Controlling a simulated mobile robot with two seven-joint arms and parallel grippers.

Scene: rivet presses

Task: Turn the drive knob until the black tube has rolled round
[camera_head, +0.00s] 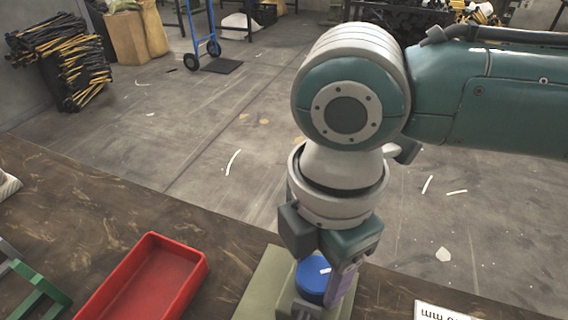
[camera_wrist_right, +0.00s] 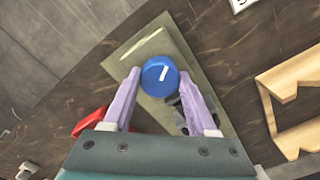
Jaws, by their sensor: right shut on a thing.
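The drive knob (camera_head: 312,278) is a blue round cap with a white mark, on an olive base plate (camera_head: 256,290) at the bottom middle of the head view. In the right wrist view the knob (camera_wrist_right: 159,76) sits between the two lilac fingertips. My right gripper (camera_head: 330,283) reaches down from above and is shut on the knob. In the right wrist view its fingers (camera_wrist_right: 160,78) lie on either side of it. Dark parts show on the plate beside the knob, partly behind a finger; I cannot tell whether the black tube is among them. My left gripper is not in view.
A red tray (camera_head: 150,280) stands left of the base plate on the brown bench. A green and grey frame (camera_head: 35,290) is at the far left. A white printed card (camera_head: 440,312) lies at the right. A wooden frame (camera_wrist_right: 280,88) shows in the wrist view.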

